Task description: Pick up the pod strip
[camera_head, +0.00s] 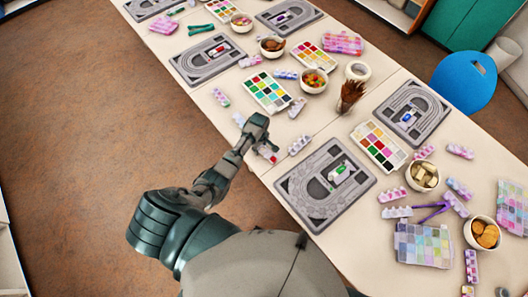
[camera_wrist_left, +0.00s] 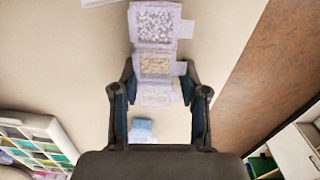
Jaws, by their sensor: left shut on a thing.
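A pod strip (camera_wrist_left: 156,62) with pale lilac, square compartments of small light beads lies between the fingers of my left gripper (camera_wrist_left: 158,90) in the left wrist view. The fingers are shut on it, and its far end extends beyond the fingertips. In the head view, my left gripper (camera_head: 262,140) is over the table's near edge, and part of a pod strip (camera_head: 267,154) shows just below it. The arm and gripper hide some of the strip there. A small blue piece (camera_wrist_left: 142,129) shows nearer the palm in the wrist view. My right gripper is not in view.
A grey track board (camera_head: 300,198) lies to the right of the gripper. A palette of coloured squares (camera_head: 268,92) and another pod strip (camera_head: 299,144) lie close by. A jar of brown sticks (camera_head: 351,92) stands farther back. A blue chair (camera_head: 464,80) is beyond the table.

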